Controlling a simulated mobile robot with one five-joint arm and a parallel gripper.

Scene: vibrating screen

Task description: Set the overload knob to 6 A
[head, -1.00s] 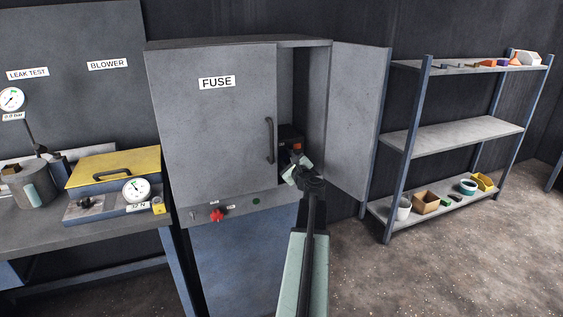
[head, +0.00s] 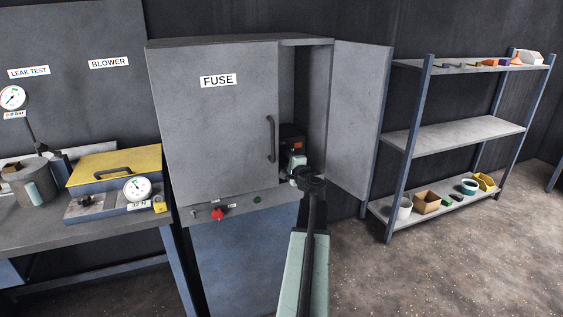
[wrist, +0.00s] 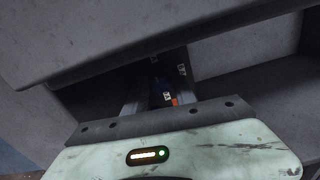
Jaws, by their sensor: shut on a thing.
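The open right side of the fuse cabinet (head: 225,120) holds a dark overload unit (head: 292,132) with an orange patch on its front. My gripper (head: 297,164) reaches into the opening, just in front of the lower part of this unit. In the wrist view my gripper (wrist: 160,94) has its two fingers on either side of a dark blue part, which looks like the knob (wrist: 157,88), and is shut on it. Small white labels and an orange patch show beside it. The scale and the knob's setting are too small and dark to read.
The cabinet's right door (head: 357,120) stands open to the right of my arm; the left door is shut, with a handle (head: 270,139). A red knob (head: 218,214) sits on the panel below. A shelf rack (head: 455,140) stands at right.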

